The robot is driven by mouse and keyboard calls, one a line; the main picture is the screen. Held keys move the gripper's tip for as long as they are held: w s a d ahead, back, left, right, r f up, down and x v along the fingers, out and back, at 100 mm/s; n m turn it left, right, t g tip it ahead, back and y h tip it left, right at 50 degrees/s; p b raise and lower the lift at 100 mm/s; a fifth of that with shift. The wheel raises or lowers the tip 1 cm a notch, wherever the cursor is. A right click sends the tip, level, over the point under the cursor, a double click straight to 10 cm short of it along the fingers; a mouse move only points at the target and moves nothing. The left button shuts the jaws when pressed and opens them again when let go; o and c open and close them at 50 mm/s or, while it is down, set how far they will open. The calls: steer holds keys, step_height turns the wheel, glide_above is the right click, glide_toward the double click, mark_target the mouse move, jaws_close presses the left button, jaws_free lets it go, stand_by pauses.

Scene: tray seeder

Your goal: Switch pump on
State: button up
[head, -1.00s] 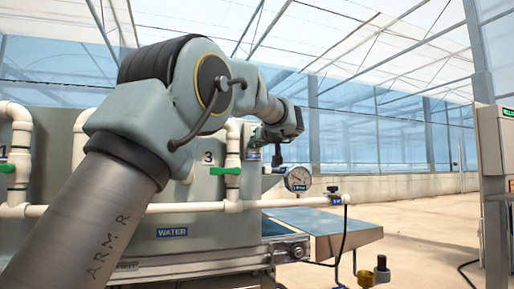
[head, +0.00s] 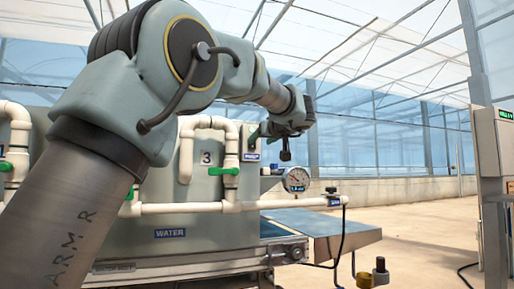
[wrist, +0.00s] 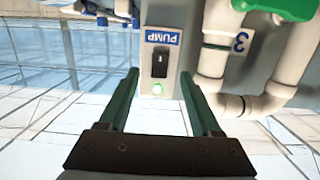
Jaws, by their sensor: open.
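The pump switch box (wrist: 172,15) is a grey panel with a blue PUMP label (wrist: 163,37), which looks upside down in the wrist view. The switch is hidden there.
White pipes (head: 215,125) with green-handled valves (head: 223,171) run beside the box, near a 3 label (head: 206,158). A pressure gauge (head: 296,179) stands to its right. The WATER-labelled tank (head: 160,205) is below. A control cabinet (head: 497,150) stands at the far right; floor between is open.

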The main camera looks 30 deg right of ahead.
steer(key=s, duration=0.5)
steer(key=shift+a+r+b, duration=0.3)
steer(key=shift+r, duration=0.05)
